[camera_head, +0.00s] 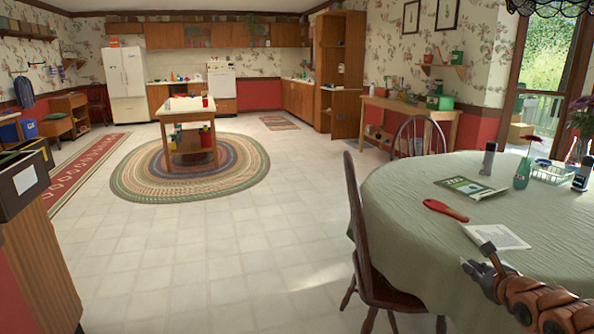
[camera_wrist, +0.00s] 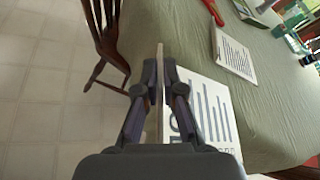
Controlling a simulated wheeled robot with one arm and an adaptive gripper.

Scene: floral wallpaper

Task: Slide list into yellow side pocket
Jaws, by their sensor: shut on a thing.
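My gripper (camera_head: 484,262) is over the near left edge of the round table, also seen in the wrist view (camera_wrist: 160,88). Its fingers are shut on a thin, pale flat piece (camera_wrist: 160,62) seen edge-on, standing up between them. Its face is hidden, so I cannot tell if it is the list. A white sheet with dark bars and letters (camera_wrist: 208,108) shows just right of and below the fingers. Another printed sheet (camera_head: 497,237) lies flat on the tablecloth; it also shows in the wrist view (camera_wrist: 233,54). No yellow side pocket can be made out.

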